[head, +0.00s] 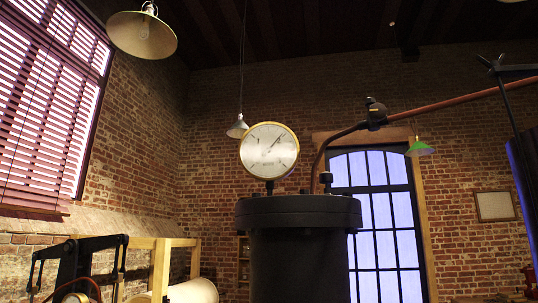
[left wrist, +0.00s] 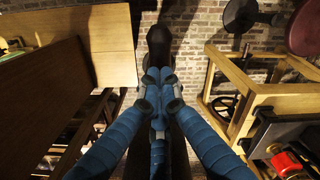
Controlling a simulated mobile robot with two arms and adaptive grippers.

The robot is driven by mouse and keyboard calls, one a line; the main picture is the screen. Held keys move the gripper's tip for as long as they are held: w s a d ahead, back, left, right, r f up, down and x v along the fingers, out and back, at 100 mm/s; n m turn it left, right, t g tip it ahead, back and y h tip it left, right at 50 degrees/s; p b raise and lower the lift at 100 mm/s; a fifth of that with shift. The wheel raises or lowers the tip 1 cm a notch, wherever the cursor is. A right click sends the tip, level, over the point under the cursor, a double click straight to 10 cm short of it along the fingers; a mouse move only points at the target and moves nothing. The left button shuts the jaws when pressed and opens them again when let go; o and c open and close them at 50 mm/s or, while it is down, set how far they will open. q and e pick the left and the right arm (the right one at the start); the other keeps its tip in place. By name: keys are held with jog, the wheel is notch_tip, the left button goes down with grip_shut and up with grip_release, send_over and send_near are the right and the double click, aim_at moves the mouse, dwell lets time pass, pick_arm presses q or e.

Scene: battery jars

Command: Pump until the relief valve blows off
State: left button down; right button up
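A round white dial gauge (head: 269,151) with a brass rim and thin black hand stands upright on the lid of a black cylindrical vessel (head: 299,245). A curved pipe (head: 324,153) rises from the lid's right side to a dark fitting (head: 376,114). I cannot make out the relief valve.
A wooden frame (head: 160,265) with a cream cylinder (head: 195,291) stands left of the vessel. A tall window (head: 383,220) is behind.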

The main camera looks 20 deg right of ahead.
pick_arm(q)
notch_tip(320, 180, down, 14)
jog(key=b, duration=1)
notch_tip(320, 180, up, 15)
jog(key=p, duration=1.1)
jog(key=shift+f, duration=0.15)
jog(key=shift+s+f, duration=0.1)
notch_tip(320, 180, down, 15)
jog(key=b, duration=1.2)
notch_tip(320, 180, up, 15)
jog(key=p, duration=1.1)
jog(key=shift+p, duration=0.4)
jog(key=shift+f, duration=0.1)
